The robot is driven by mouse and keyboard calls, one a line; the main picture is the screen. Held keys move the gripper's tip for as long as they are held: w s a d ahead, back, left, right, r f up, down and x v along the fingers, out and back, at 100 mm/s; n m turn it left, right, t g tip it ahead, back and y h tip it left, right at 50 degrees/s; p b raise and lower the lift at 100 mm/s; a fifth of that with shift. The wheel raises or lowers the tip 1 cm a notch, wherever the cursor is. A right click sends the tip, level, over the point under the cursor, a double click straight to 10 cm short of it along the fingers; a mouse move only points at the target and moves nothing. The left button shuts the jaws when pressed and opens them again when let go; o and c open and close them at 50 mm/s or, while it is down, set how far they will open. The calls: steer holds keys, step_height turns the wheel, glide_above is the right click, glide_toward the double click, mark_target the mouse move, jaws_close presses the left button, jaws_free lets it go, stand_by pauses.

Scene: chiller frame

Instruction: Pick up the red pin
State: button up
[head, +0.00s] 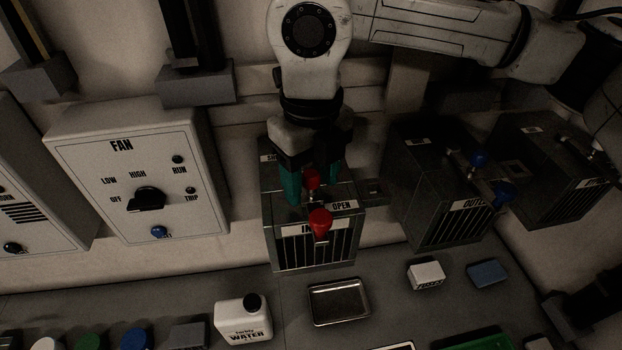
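A small red pin (312,179) stands on top of a dark metal box (267,238) with a vented front and an "OPEN" label. A larger red knob (320,220) sticks out at the box's front upper edge, nearer to me than the pin. My gripper (312,188) points down over the box. Its teal fingers are apart, one on each side of the small red pin. They appear open, with no clear contact with the pin. The pin's lower part is partly hidden behind the larger knob.
A similar box (450,227) with blue knobs stands to the right. A FAN panel (85,180) is on the left. On the grey bench are a water jug (242,322), an empty metal tray (338,302), a white block (426,275) and a blue block (488,273).

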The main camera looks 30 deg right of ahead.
jaws_close()
stand_by(0.3)
